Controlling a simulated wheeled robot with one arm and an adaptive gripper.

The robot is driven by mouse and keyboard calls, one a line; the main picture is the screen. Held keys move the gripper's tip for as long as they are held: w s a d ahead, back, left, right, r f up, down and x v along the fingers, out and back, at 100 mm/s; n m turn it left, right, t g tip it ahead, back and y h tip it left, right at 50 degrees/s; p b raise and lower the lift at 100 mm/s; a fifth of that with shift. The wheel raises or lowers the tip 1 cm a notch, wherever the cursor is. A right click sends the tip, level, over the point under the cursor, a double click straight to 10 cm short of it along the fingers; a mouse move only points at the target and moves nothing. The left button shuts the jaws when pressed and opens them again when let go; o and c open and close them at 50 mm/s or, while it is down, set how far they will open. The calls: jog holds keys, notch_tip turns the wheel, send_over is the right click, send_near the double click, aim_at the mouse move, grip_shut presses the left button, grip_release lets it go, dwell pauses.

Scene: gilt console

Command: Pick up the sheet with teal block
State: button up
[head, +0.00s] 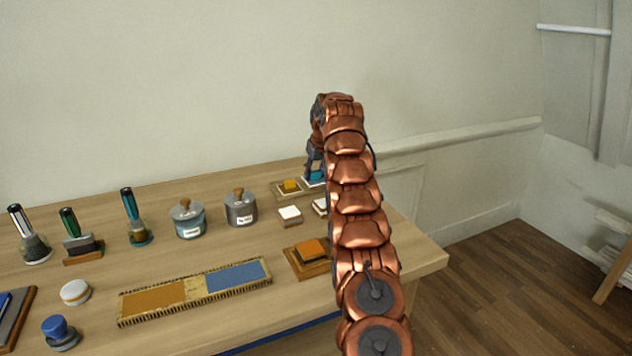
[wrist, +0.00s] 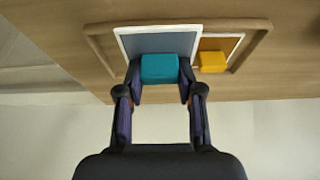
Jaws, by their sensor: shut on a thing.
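The sheet with teal block shows in the wrist view as a grey-blue sheet (wrist: 143,41) with a pale border and a teal block (wrist: 160,69) on it. In the head view the teal block (head: 317,174) is partly hidden behind my gripper and arm, at the back right of the table. My gripper (wrist: 160,84) has one finger on each side of the teal block and is shut on it. The sheet lies at or just over a wooden tray (wrist: 97,48); I cannot tell whether it is lifted.
A sheet with a yellow block (wrist: 212,62) is close beside it. Small white blocks (head: 290,215) and an orange block on a wooden base (head: 311,249) are nearer. Jars (head: 240,208) and bottles stand to the left. The table's right edge (head: 430,262) is near my arm.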

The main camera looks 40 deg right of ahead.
aim_at(311, 182)
jog(key=shift+s+a+b, duration=0.4)
jog(key=shift+a+b, duration=0.1)
jog(key=shift+b, duration=0.2)
jog(key=shift+s+a+f+b, duration=0.1)
jog(key=shift+s+a+b, duration=0.4)
jog(key=shift+b, duration=0.45)
jog(key=shift+s+a+r, duration=0.25)
jog(key=shift+a, duration=0.3)
jog(key=shift+s+a+r+b, duration=0.2)
jog(key=shift+s+a+b, duration=0.25)
jog(key=shift+s+a, duration=0.75)
jog(key=shift+s+a+r+b, duration=0.15)
jog(key=shift+s+a+b, duration=0.25)
jog(key=shift+s+a, duration=0.8)
jog(key=shift+w+a, duration=0.2)
jog(key=shift+w, duration=0.05)
jog(key=shift+o, duration=0.9)
jog(key=c, duration=0.4)
